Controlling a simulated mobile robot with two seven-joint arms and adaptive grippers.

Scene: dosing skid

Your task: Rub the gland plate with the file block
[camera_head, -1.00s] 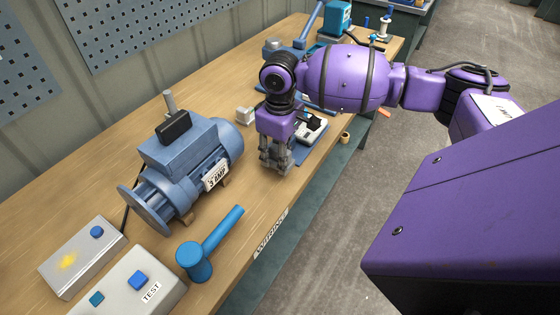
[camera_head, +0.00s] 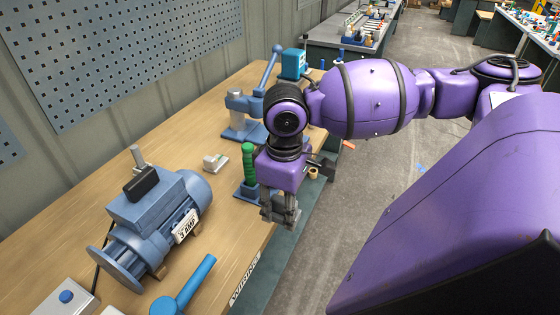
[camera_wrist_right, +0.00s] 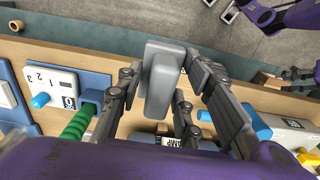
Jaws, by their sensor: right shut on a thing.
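My right gripper (camera_head: 281,212) hangs over the bench's front edge, to the right of the motor. In the right wrist view its fingers are shut on a plain grey block (camera_wrist_right: 160,82), which looks like the file block. The block's far end sticks out past the fingertips, over the bench edge. The head view hides the block behind the fingers. I cannot make out a gland plate for certain; the block touches no plate that I can see. Dark finger-like parts at the right edge of the wrist view may be my left gripper (camera_wrist_right: 290,74); their state is unclear.
A blue motor (camera_head: 150,215) stands left of the right gripper. A green ribbed handle (camera_head: 248,163) stands in a blue holder close by. A blue lever press (camera_head: 240,112) is behind. A blue-handled tool (camera_head: 190,285) lies near the front edge.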

